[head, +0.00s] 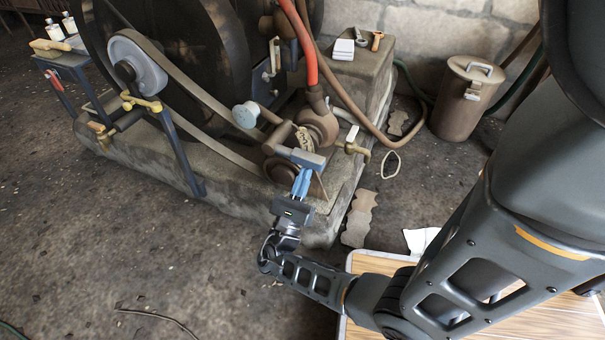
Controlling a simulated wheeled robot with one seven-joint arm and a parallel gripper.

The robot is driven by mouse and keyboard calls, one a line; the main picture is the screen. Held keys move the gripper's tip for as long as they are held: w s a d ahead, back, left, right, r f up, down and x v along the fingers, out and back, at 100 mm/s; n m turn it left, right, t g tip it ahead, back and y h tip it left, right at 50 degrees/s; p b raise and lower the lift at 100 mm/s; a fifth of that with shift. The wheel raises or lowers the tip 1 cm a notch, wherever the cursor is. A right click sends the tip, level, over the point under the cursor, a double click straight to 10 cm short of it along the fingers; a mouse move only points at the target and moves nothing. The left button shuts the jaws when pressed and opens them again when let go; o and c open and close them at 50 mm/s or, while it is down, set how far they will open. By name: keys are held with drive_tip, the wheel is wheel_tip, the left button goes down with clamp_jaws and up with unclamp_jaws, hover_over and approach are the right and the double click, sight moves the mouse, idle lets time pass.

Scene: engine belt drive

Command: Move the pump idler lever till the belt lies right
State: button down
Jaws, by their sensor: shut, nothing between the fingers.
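A grey pulley (137,68) stands at the left of the engine. The flat belt (205,92) runs from it down to the right, towards the small brown pump pulley (281,171). A pale round idler wheel (246,114) sits near the upper belt run. A blue-grey lever handle (304,158) lies in front of the rusty pump (318,128). My gripper (301,173) points up with its blue fingers shut and empty, at the lever handle's underside as seen here. I cannot tell whether they touch. The belt's seat on the pump pulley is partly hidden.
The large dark flywheel (190,50) stands behind the belt on a concrete plinth (235,200). A red hose (304,45) rises from the pump. A lidded brown canister (465,98) stands by the wall. A wooden tabletop (500,322) is at lower right. The floor at left is open.

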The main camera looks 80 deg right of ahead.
drive_tip(key=shift+s+r+n+t+p, duration=0.2)
drive_tip(key=shift+r+n+t+p, duration=0.5)
drive_tip(key=shift+r+p, duration=0.2)
drive_tip(key=shift+f, duration=0.2)
drive_tip(key=d+f+b+v, duration=0.1)
drive_tip(key=b+v, duration=0.3)
drive_tip(key=v, duration=0.8)
drive_tip(key=shift+s+f, duration=0.25)
drive_tip(key=shift+f, duration=0.65)
drive_tip(key=shift+a, duration=0.1)
